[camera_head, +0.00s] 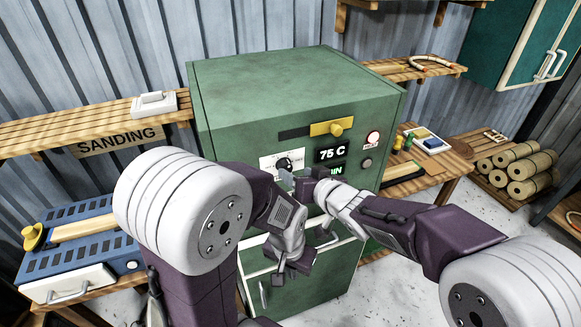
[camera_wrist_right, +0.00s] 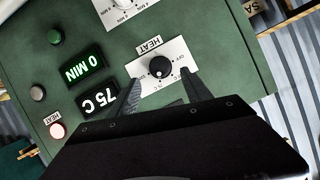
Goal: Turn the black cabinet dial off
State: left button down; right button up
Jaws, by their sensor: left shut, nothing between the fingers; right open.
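The black heat dial (camera_head: 286,163) sits on a white plate on the front of the green cabinet (camera_head: 290,90). In the right wrist view the dial (camera_wrist_right: 160,67) shows whole, with a small white mark on its face; its exact setting is too small to read. My right gripper (camera_head: 287,180) is open in front of the dial, just below it in the head view. In the right wrist view its two fingers (camera_wrist_right: 161,78) stand on either side of the dial, and contact cannot be told. My left gripper (camera_head: 273,284) is shut and empty, low before the cabinet's lower front.
The displays read 75 C (camera_wrist_right: 97,99) and 0 MIN (camera_wrist_right: 80,65). A second white-plated dial (camera_wrist_right: 124,5) is partly cut off. Shelves flank the cabinet.

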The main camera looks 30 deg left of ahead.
aim_at(287, 168)
jog(key=p+x, duration=0.1)
jog(key=x, duration=0.5)
jog(key=shift+a, duration=0.1)
jog(key=shift+s+d, duration=0.1)
jog(key=shift+d, duration=0.1)
grip_shut()
jog(key=n+t+b, duration=0.3)
jog(key=n+b, duration=0.3)
jog(key=b, duration=0.6)
jog(key=n+t+h+b, duration=0.1)
jog(key=n+t+b, duration=0.2)
jog(key=b, duration=0.9)
jog(key=s+f+n+t+h+b, duration=0.1)
jog(key=n+t+b, duration=0.2)
jog(key=n+b, duration=0.6)
jog(key=shift+a+b, duration=0.35)
jog(key=shift+b, duration=1.25)
jog(key=shift+n, duration=0.3)
jog(key=shift+r, duration=0.1)
